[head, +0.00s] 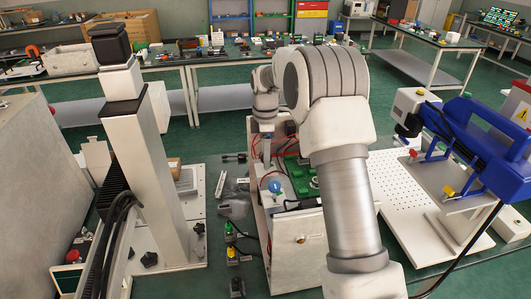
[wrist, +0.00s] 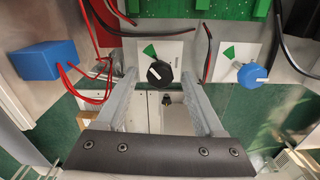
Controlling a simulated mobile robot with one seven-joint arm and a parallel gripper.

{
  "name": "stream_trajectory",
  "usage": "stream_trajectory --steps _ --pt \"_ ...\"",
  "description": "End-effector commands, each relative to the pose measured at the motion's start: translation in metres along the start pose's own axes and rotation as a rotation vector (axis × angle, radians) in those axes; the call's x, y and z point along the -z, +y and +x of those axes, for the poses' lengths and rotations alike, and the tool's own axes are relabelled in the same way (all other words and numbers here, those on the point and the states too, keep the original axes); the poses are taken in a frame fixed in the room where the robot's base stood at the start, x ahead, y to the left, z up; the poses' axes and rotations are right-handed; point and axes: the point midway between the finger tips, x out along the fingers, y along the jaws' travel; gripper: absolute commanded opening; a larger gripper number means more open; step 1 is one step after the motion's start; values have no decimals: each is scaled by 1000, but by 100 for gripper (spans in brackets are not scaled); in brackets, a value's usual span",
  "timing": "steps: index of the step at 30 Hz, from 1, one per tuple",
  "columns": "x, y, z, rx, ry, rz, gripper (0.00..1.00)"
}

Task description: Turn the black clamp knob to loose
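The black clamp knob (wrist: 159,74) sits on a white plate in the wrist view, with a white pointer mark on its face. A green wedge (wrist: 150,49) is printed above it, and small sideways lettering shows to its left, too small to read surely. My gripper (wrist: 159,73) is open, with one grey finger on each side of the knob and a visible gap on both sides. I cannot tell how far the fingertips are above the plate. In the head view my arm hides the black knob and most of my gripper.
A blue knob (wrist: 250,75) with its own green wedge is to the right. A blue box (wrist: 48,60) with red wires is to the left. A green board (wrist: 195,8) and black cables lie beyond. In the head view a blue device (head: 470,140) stands on the right.

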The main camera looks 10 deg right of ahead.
Motion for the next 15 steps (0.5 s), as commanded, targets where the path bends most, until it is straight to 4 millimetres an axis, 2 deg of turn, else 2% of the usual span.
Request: stream_trajectory --steps 1,2,11,15 --pt "0 0 0 0 0 0 59" --pt "0 0 0 0 0 0 54" --pt "0 0 0 0 0 0 0" --pt "0 0 -1 0 0 1 0"
